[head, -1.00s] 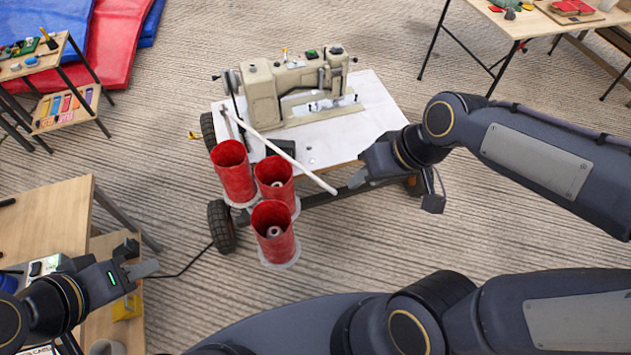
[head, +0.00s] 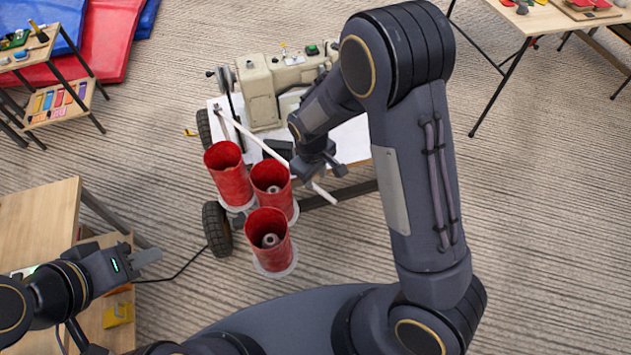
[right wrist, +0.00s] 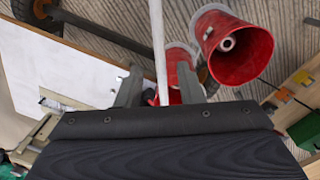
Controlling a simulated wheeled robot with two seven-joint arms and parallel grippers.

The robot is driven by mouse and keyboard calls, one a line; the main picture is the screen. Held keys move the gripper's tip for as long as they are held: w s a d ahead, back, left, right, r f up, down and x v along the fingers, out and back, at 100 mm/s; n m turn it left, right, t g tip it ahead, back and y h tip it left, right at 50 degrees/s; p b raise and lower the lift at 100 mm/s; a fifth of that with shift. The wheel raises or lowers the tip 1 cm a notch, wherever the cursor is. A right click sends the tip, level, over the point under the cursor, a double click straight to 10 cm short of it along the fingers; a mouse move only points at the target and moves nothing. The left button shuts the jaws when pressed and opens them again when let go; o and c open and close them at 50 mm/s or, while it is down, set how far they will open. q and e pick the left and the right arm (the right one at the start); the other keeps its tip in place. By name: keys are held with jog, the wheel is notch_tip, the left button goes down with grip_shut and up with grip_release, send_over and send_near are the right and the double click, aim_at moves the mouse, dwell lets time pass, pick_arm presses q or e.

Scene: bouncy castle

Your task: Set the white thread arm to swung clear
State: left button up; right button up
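The white thread arm (head: 250,138) is a thin rod that runs from its pivot at the left of the sewing machine cart, slanting down and right past the red cups. Its free end shows just beyond my right gripper (head: 320,174). In the right wrist view the white thread arm (right wrist: 159,50) passes between the two fingers of my right gripper (right wrist: 160,92), which stand apart with gaps beside the rod. Whether either finger touches it is unclear.
Three red cups (head: 229,174) stand beside the rod on its near left side. The beige sewing machine (head: 262,88) sits on the white cart top (head: 350,142), partly hidden by my right arm. A wooden table (head: 40,215) is at left.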

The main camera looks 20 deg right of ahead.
aim_at(316, 186)
jog(key=shift+d+f, duration=0.1)
jog(key=shift+f, duration=1.65)
grip_shut()
